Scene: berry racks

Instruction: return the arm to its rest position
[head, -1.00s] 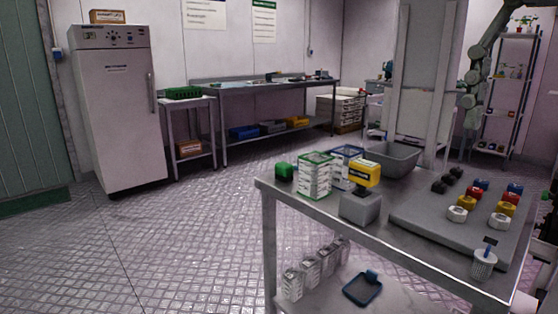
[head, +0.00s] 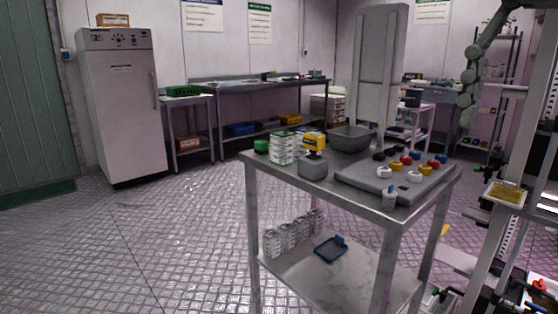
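Neither of my grippers shows in the head view. A jointed grey-green arm (head: 468,75) hangs down at the upper right. I cannot tell whose it is, and no gripper fingers show on it.
A steel table (head: 375,222) stands in the middle, bearing a grey tray, a grey bin (head: 350,140) and stacked white-green boxes (head: 283,150). A metal frame (head: 490,255) stands close on the right. A fridge (head: 122,110) is at the left. The floor at front left is clear.

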